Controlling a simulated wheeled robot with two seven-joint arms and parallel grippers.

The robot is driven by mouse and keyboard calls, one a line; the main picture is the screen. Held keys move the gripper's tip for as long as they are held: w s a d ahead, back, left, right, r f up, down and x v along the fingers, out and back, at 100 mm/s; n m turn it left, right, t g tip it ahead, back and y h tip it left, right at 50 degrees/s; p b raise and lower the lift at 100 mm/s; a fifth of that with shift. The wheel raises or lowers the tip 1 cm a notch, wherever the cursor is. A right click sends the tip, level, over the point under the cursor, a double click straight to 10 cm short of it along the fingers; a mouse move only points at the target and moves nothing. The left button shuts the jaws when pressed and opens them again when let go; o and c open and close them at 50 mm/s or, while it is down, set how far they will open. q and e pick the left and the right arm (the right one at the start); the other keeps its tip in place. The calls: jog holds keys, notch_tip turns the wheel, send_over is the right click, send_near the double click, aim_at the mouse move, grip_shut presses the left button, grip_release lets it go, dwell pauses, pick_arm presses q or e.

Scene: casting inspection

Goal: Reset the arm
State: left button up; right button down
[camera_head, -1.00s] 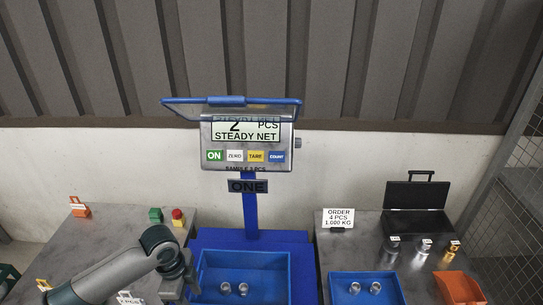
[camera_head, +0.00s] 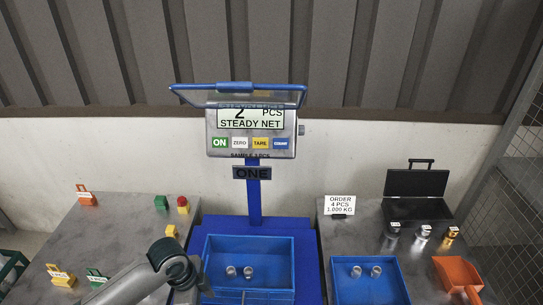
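My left arm (camera_head: 150,272) comes in from the lower left. Its gripper (camera_head: 187,297) is at the bottom edge beside the left side of the blue scale tray, mostly cut off, and I cannot tell whether it is open. The scale display (camera_head: 250,118) reads 2 PCS, STEADY NET. Two small metal castings (camera_head: 240,272) lie in the blue scale tray (camera_head: 275,247). Two more castings (camera_head: 366,271) lie in the right blue tray (camera_head: 394,287). My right gripper is not in view.
A sign (camera_head: 340,205) reads ORDER 4 PCS 1.000 KG. An open black case (camera_head: 415,195), several weights (camera_head: 422,235) and an orange scoop (camera_head: 458,274) are at right. Orange (camera_head: 86,197), green (camera_head: 160,202), red-topped (camera_head: 183,204) and yellow (camera_head: 171,231) items stand on the left table.

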pick_arm(q)
jog(key=s+d+f+n+t+h, duration=0.1)
jog(key=s+d+n, duration=0.15)
jog(key=s, duration=0.25)
jog(key=s+d+n+t, duration=0.1)
jog(key=s+d+n, duration=0.1)
jog(key=s+n, duration=0.25)
jog(key=s+a+n+t+y, duration=0.1)
jog(key=s+a+n+y, duration=0.2)
jog(key=s+a+n, duration=0.75)
jog(key=s+d+f+m+g, duration=0.1)
jog(key=s+f+m, duration=0.2)
jog(key=f, duration=2.6)
jog(key=s+a+f+g, duration=0.1)
jog(key=s+a+f, duration=0.1)
jog(key=s+f, duration=1.4)
jog(key=shift+s+a+f, duration=0.15)
jog(key=shift+s+a, duration=0.15)
jog(key=shift+a, duration=0.05)
